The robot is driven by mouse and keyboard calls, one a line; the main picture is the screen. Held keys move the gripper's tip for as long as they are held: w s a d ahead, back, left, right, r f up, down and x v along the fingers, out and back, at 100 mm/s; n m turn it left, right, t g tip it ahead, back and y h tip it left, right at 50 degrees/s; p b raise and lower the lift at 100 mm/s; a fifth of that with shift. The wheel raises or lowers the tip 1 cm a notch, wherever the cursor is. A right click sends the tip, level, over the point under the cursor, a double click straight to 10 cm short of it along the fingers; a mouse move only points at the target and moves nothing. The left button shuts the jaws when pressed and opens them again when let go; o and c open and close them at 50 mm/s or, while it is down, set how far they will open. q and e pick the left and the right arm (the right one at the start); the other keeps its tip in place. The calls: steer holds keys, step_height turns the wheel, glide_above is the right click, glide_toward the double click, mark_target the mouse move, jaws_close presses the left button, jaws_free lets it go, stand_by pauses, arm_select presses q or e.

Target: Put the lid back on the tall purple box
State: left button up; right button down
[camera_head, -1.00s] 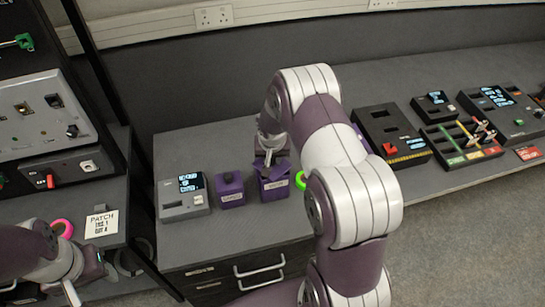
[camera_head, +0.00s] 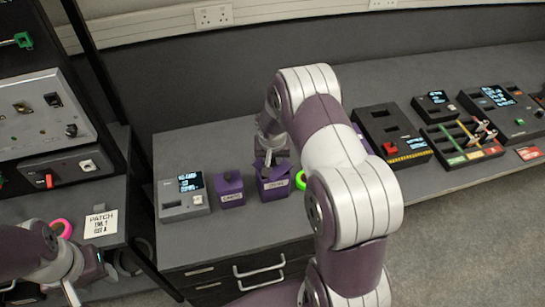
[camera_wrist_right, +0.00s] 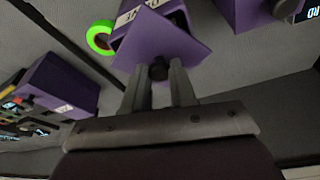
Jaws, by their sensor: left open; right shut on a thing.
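The tall purple box (camera_head: 276,190) stands on the grey bench with a white label on its front. My right gripper (camera_wrist_right: 159,82) is shut on the black knob of the purple lid (camera_wrist_right: 165,45) in the right wrist view. The lid is over the top of the box, turned askew to its walls. Whether it touches the rim cannot be told. The lid and fingers partly hide the box in the wrist view, where its label shows. In the head view the right gripper (camera_head: 270,155) is above the box. My left gripper (camera_head: 42,290) is open at the lower left.
A shorter purple box (camera_head: 230,190) with a knobbed lid stands close on the left, beside a grey device (camera_head: 183,197). A green tape ring (camera_head: 300,180) lies close on the right. Another purple box (camera_wrist_right: 55,85) shows in the wrist view. My right arm hides part of the bench.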

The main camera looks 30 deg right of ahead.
stand_by(0.4)
steer(key=shift+c, duration=1.8)
jaws_free()
steer(key=shift+r+p, duration=2.4)
steer(key=shift+r, duration=1.15)
jaws_close()
steer(key=shift+f, duration=0.2)
